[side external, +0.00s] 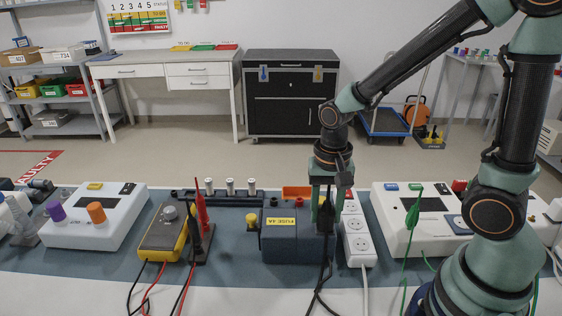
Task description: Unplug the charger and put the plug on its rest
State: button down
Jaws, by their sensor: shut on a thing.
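My gripper (327,205) points straight down in the middle of the bench, between a dark blue box and a white socket strip. It is shut on a dark plug, mostly hidden by the fingers, with a black cable (324,275) hanging below it towards the front edge. The white socket strip (357,243) stands just right of the fingers, with round sockets on its top. I cannot tell whether the plug touches the strip. The dark blue box (284,250) with a yellow FUSE 4A label is close on the left. I cannot make out which thing is the plug's rest.
A yellow multimeter (164,234) and red and black probes (202,215) stand left of the box. White instruments stand at left (97,218) and right (418,222). A dark rail (219,198) with white-topped posts lies behind. Bare blue mat (225,262) shows beside the box.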

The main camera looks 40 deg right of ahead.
aim_at(327, 202)
dwell(0.3)
jog(key=shift+c, duration=1.7)
grip_release()
jog(key=shift+r, duration=0.1)
notch_tip(327, 202, up, 12)
jog(key=shift+f, duration=0.1)
jog(key=r+n+t, duration=0.1)
jog(key=n+t, duration=0.1)
jog(key=n, duration=0.1)
jog(key=d+n+t, duration=0.1)
jog(key=n, duration=0.2)
jog(key=s+d+r+n+t, duration=0.1)
jog(key=n+t, duration=0.1)
jog(key=n, duration=0.1)
jog(key=shift+s+r+t, duration=0.1)
jog(key=shift+r+t, duration=0.2)
jog(key=shift+r, duration=0.05)
